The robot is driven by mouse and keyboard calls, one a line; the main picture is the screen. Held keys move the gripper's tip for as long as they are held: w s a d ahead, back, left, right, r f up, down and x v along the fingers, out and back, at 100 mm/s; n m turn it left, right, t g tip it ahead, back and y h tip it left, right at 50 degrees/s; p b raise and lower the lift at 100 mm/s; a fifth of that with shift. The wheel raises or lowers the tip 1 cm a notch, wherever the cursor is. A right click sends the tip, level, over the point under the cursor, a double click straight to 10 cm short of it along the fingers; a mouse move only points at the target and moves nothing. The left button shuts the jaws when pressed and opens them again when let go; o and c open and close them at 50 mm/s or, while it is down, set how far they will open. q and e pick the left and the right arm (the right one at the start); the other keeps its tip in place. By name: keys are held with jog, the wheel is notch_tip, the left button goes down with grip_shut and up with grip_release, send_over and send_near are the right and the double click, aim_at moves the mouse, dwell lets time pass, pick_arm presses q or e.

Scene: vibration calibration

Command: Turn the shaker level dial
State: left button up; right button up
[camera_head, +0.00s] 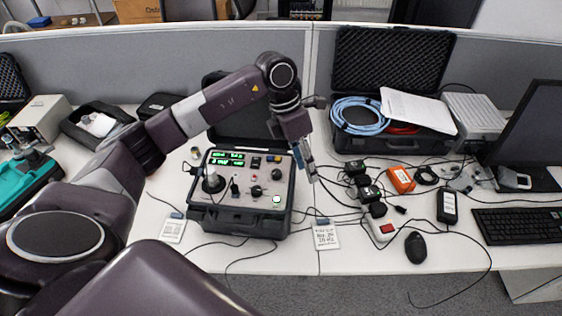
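The shaker unit is an open black case with a grey panel (236,199) on the table, left of centre. Its panel has green lit displays (227,158), a dark round piece with a stem (213,183), a black knob (257,191), a smaller knob (276,174) and a white round spot. I cannot read which knob is the level dial. My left gripper (311,173) hangs in the air by the panel's right edge, fingers pointing down, apart from the knobs. Its fingers look close together, but their gap is unclear. I see nothing held. My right gripper is out of view.
To the right lie black blocks with cables (357,170), an orange device (401,180), a power strip (381,229), a mouse (415,247) and a keyboard (520,225). An open foam case (392,60) stands behind. Labelled cards (326,238) lie in front.

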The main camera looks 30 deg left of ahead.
aim_at(276, 172)
pick_arm(q)
jog(key=a+y, duration=0.1)
jog(key=a, duration=0.2)
jog(key=a+r+y, duration=0.1)
jog(key=a, duration=0.2)
jog(key=a+y, duration=0.1)
jog(key=a, duration=0.2)
jog(key=shift+w+r+n+g, duration=0.1)
jog(key=shift+r+n+g, duration=0.15)
jog(key=shift+n+g, duration=0.15)
jog(key=shift+a+f, duration=0.15)
jog(key=f, duration=0.2)
jog(key=f+p, duration=0.1)
jog(key=f, duration=0.1)
jog(key=f+p, duration=0.1)
jog(key=f, duration=0.1)
jog(key=shift+s+d, duration=0.2)
jog(key=shift+s, duration=0.05)
jog(key=shift+f, duration=0.6)
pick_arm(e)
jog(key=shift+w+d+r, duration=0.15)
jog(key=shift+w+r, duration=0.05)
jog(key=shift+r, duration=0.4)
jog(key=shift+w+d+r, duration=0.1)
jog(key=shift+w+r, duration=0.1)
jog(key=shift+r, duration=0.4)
pick_arm(q)
grip_shut()
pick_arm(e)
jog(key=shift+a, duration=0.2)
